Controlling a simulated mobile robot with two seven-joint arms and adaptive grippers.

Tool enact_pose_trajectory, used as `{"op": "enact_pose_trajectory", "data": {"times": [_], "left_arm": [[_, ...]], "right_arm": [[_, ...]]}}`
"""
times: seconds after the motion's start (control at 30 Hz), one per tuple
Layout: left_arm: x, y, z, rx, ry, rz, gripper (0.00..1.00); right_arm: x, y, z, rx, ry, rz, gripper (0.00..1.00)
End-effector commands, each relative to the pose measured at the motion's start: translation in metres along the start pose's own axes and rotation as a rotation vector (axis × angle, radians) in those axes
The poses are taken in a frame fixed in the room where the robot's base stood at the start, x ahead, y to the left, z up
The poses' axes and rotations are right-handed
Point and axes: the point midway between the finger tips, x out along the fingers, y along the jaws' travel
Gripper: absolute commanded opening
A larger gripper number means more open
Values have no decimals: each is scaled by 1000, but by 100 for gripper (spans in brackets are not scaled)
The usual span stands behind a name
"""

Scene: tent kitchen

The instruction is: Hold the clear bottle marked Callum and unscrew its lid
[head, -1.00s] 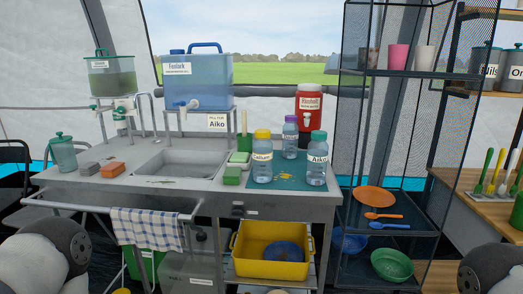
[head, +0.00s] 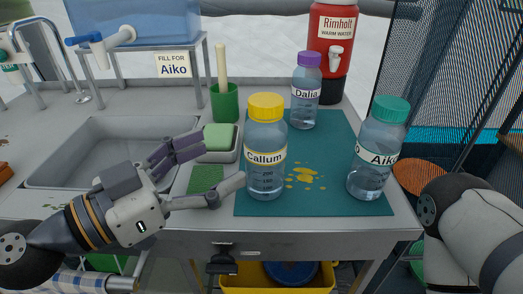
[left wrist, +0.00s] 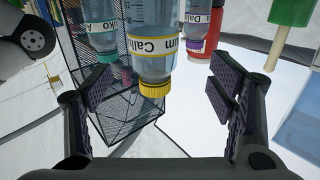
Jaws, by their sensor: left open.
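The clear bottle marked Callum (head: 266,170), with a yellow lid (head: 266,106), stands upright on the teal mat (head: 318,150) near the counter's front. My left gripper (head: 222,168) is open just left of the bottle, its fingers pointing toward it. In the left wrist view the Callum bottle (left wrist: 150,65) appears upside down, beyond and between the spread fingers of the left gripper (left wrist: 160,95). The fingers appear apart from it. My right arm shows at the right edge, but its gripper is out of view.
The Aiko bottle (head: 377,155) with a green lid stands to the right. The Dalia bottle (head: 304,95) with a purple lid stands behind. A red Rimholt dispenser (head: 332,45) stands at the back.

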Motion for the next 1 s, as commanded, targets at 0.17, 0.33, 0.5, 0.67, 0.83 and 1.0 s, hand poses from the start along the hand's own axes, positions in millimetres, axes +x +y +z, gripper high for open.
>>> {"op": "enact_pose_trajectory", "data": {"times": [0.17,0.33,0.5,0.67,0.83,1.0], "left_arm": [[34,-1,15,-13,-10,2,76],[52,3,5,-9,-7,3,76],[84,9,0,-7,-6,2,76],[95,8,1,-8,-5,0,76],[94,8,1,-8,-6,-1,72],[94,8,1,-8,-6,0,33]], "right_arm": [[42,1,14,-2,-90,5,40],[44,1,15,-4,-93,5,40],[38,1,13,-3,-81,4,40],[38,1,13,-3,-81,4,40],[38,1,13,-3,-81,4,40],[38,1,13,-3,-81,4,40]]}}
